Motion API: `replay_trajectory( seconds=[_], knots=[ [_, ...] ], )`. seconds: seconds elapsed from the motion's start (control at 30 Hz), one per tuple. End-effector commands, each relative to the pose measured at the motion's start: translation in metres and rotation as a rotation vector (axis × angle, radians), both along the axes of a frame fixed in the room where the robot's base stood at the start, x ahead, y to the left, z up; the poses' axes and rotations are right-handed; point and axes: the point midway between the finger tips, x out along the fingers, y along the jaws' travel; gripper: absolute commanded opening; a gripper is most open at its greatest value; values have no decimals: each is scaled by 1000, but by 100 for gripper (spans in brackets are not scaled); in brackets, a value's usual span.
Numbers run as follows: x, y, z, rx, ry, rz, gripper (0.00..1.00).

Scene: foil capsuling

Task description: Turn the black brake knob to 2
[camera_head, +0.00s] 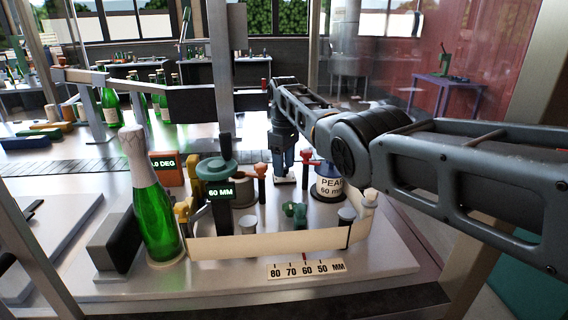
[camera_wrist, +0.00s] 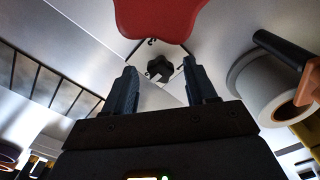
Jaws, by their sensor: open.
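The black brake knob (camera_wrist: 160,68) is a small lobed knob on a pale plate, seen in the wrist view between my gripper's two fingers. Its dial setting cannot be read; only dark marks show around it. My gripper (camera_wrist: 160,80) is open, with one finger on each side of the knob in the picture and a gap to both. I cannot tell whether the fingertips reach down to its height. In the head view my gripper (camera_head: 283,165) points down over a small white plate (camera_head: 285,180) at the middle of the machine, and the knob is hidden there.
A large red part (camera_wrist: 158,14) lies just beyond the knob. A pale roll (camera_wrist: 270,82) is at right in the wrist view. The head view shows a green foil-topped bottle (camera_head: 156,215), a green-topped post (camera_head: 217,169), a labelled can (camera_head: 328,186) and a cream strip (camera_head: 265,244) in front.

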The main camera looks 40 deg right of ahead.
Motion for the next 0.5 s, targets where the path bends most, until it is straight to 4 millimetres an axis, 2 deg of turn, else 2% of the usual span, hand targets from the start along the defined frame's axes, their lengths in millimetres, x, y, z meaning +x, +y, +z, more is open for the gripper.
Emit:
replay_trajectory(
  seconds=[0.13,0.23,0.5],
  knots=[
    [0,0,2,0,-1,0,56],
    [1,0,12,0,-2,0,56],
    [1,0,54,-1,-4,0,56]
  ],
)
